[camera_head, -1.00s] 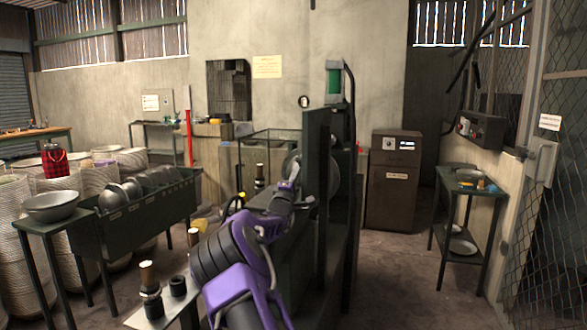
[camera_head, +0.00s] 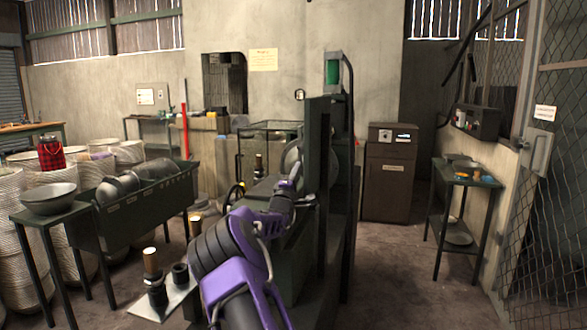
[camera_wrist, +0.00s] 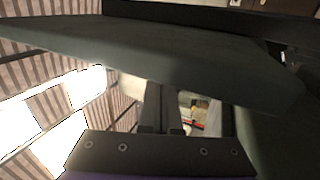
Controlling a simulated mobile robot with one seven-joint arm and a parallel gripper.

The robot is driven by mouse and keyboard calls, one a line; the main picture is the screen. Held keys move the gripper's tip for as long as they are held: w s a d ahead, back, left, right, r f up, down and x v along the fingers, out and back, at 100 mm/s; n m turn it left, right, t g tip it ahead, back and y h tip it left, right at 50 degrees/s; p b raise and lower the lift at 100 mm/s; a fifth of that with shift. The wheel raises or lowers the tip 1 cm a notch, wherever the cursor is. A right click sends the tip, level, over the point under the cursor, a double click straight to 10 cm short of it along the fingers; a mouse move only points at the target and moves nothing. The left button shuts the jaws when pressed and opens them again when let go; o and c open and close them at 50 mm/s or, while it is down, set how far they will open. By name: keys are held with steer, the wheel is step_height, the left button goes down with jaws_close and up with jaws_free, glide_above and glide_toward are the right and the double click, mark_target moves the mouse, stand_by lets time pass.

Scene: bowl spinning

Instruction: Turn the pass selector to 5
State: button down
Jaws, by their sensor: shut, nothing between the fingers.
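My purple and black arm reaches toward the dark green spinning machine (camera_head: 318,190) in the middle of the head view. The end of my arm is by the machine's upright, and my gripper's fingers are hard to make out there. In the wrist view my gripper (camera_wrist: 165,95) shows two dark fingers close together, shut and empty. A broad dark plate (camera_wrist: 170,55) crosses the view just beyond the fingertips; I cannot tell whether they touch it. I cannot make out the pass selector or its numbers in either view.
A trough of metal bowls (camera_head: 135,210) and a stand with one bowl (camera_head: 48,198) are at left. A small plate with dark cylinders (camera_head: 165,300) is low in front. A brown cabinet (camera_head: 390,180) and a side table (camera_head: 465,180) stand at right, with open floor between.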

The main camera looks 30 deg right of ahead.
steer(key=s+a+f, duration=0.3)
steer(key=a+f, duration=0.1)
steer(key=f, duration=0.5)
steer(key=shift+s+f, duration=0.25)
steer(key=shift+s, duration=0.05)
steer(key=shift+r, duration=0.1)
